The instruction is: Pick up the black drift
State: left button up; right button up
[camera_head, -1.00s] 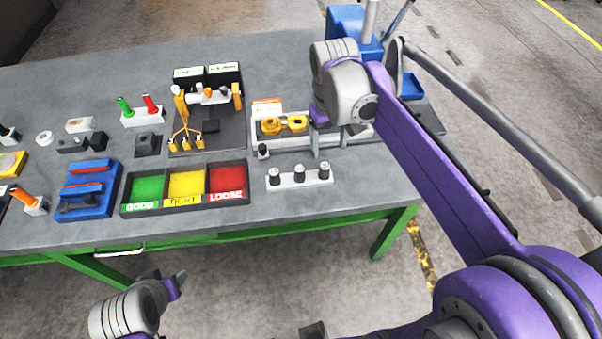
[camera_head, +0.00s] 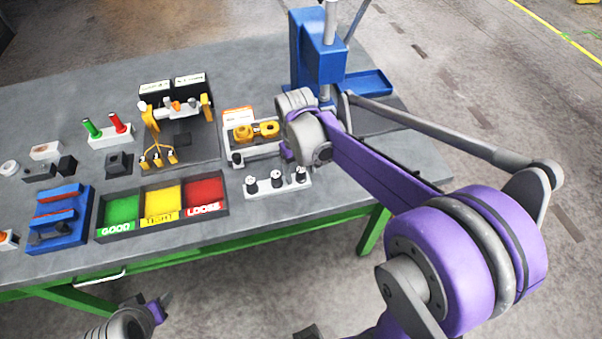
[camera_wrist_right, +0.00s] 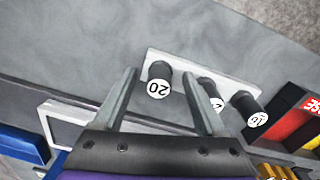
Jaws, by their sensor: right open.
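Several black round pieces could be the black drift. Three stand in a white block (camera_head: 278,182) near the table's front edge, with white numbered ends. In the right wrist view, the black piece marked 20 (camera_wrist_right: 159,80) appears between the fingertips of my open right gripper (camera_wrist_right: 160,75), apparently ungripped. The other two black pieces (camera_wrist_right: 211,97) (camera_wrist_right: 248,108) stand farther right in that view. In the head view my right wrist is just beyond the block's right end, hiding its fingers. My left gripper (camera_head: 163,302) is low in front of the table, its jaws unclear.
A fixture with a yellow part (camera_head: 256,131) stands just behind the block. A tray of green, yellow and red bins (camera_head: 161,207) is left of it. A blue press (camera_head: 315,50) stands behind my right arm. Bare tabletop lies around the block's front.

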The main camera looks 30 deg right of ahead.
grip_shut()
dwell(0.3)
